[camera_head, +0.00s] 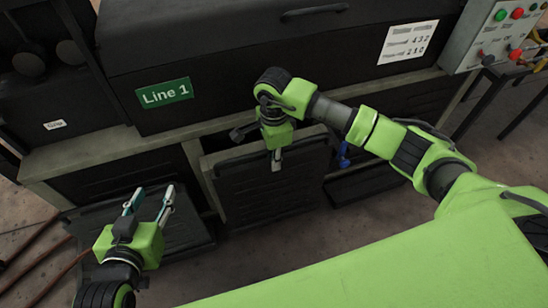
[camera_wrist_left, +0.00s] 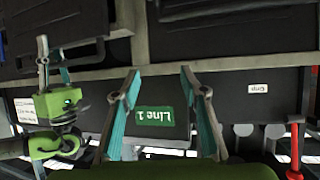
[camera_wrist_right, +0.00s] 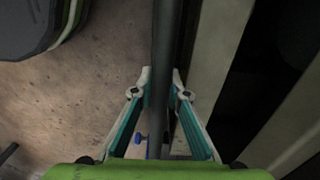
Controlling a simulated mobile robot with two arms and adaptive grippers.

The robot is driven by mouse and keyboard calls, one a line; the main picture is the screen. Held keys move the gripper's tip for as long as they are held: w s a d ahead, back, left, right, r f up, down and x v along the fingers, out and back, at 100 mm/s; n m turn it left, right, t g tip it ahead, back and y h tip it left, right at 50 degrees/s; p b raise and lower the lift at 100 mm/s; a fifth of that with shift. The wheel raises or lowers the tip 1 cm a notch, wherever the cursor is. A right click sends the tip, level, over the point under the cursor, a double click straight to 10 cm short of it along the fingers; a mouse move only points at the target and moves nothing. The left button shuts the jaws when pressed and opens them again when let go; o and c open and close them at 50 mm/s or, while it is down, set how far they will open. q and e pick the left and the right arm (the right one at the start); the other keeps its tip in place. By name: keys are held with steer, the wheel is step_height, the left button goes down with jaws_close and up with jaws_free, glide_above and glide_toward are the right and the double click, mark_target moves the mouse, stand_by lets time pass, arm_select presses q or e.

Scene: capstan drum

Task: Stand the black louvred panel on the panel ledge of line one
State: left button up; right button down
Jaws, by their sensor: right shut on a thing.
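The black louvred panel (camera_head: 270,190) is in front of the lower part of the Line 1 machine. My right gripper (camera_head: 277,158) is shut on its top edge. In the right wrist view the panel shows edge-on as a dark bar (camera_wrist_right: 165,50) between the fingers (camera_wrist_right: 160,95). Whether its lower edge touches a ledge cannot be told. My left gripper (camera_head: 152,198) is open and empty, left of the panel. In the left wrist view its fingers (camera_wrist_left: 162,82) are apart, with the green Line 1 sign (camera_wrist_left: 153,116) beyond them.
A second dark louvred panel (camera_head: 185,232) is low at the left, beside my left gripper. A blue part (camera_head: 344,155) sits right of the held panel. A grey control box (camera_head: 495,35) is at the upper right. Bare floor (camera_head: 310,240) shows in front.

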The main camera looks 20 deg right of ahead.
arm_select(q)
steer(key=shift+w+d+r+t, duration=0.2)
steer(key=shift+w+r+t, duration=0.15)
steer(key=shift+r, duration=0.3)
steer(key=shift+w+d+r+t, duration=0.15)
steer(key=shift+w+r+t, duration=0.2)
steer(key=shift+r, duration=0.3)
arm_select(e)
steer(key=shift+f, duration=0.2)
stand_by(0.9)
arm_select(q)
steer(key=shift+w+r, duration=0.1)
steer(key=shift+r, duration=0.15)
arm_select(e)
steer(key=c, duration=1.9)
jaws_free()
arm_select(q)
steer(key=shift+f+b, duration=0.15)
steer(key=shift+b, duration=0.15)
arm_select(e)
step_height(320, 180, up, 12)
steer(key=shift+f, duration=0.1)
